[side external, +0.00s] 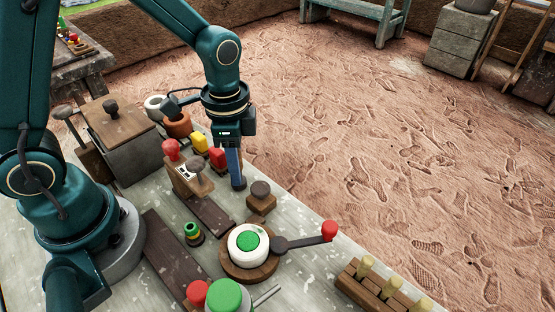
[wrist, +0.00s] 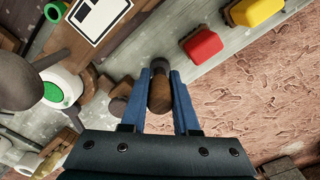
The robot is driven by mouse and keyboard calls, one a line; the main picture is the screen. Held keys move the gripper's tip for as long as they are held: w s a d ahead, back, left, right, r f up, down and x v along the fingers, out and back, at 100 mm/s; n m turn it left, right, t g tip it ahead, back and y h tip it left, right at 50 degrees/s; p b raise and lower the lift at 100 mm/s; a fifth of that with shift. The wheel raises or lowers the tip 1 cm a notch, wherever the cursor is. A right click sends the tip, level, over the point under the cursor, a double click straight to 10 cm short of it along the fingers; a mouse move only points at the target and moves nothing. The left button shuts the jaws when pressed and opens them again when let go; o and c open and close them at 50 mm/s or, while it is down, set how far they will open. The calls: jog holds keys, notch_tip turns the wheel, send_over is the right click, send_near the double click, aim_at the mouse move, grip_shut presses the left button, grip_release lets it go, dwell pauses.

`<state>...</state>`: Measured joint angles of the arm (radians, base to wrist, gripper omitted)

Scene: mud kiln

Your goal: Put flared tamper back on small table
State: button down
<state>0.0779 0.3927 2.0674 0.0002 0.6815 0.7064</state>
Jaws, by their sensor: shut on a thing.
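The flared tamper (wrist: 160,92) seems to be the brown wooden piece with a dark grey round end between my fingers in the wrist view. My gripper (wrist: 160,88) is shut on it. In the side view my gripper (side external: 238,183) points down over the far edge of the grey worktop, near the red and yellow blocks. The fingers hide most of the held piece there, and I cannot tell whether it touches the worktop. A small table (side external: 85,72) with coloured pieces on it stands at the upper left.
On the worktop (side external: 295,275) near my gripper are a red block (side external: 217,157), a yellow block (side external: 199,141), a wooden block with a dark knob (side external: 261,196) and a white-and-green dial (side external: 249,247) with a red-ended lever. A peg rack (side external: 370,292) stands at front right.

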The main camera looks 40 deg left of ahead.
jog(key=c, duration=0.7)
grip_release()
jog(key=shift+f, duration=0.1)
jog(key=shift+o, duration=0.2)
notch_tip(320, 180, up, 12)
jog(key=shift+r, duration=0.15)
jog(key=shift+s+a+r, duration=0.1)
jog(key=shift+s+r, duration=0.1)
jog(key=shift+s, duration=0.05)
jog(key=shift+s+a+r+n+t, duration=0.1)
jog(key=shift+s+a+n+t, duration=0.2)
jog(key=shift+s+n+t, duration=0.9)
jog(key=shift+s+a+r+n+t, duration=0.1)
jog(key=shift+s+a+n+t, duration=0.4)
jog(key=shift+s+n, duration=1.2)
jog(key=shift+s+a+r+n+t, duration=0.1)
jog(key=shift+s+n+t, duration=1.05)
jog(key=shift+n, duration=0.45)
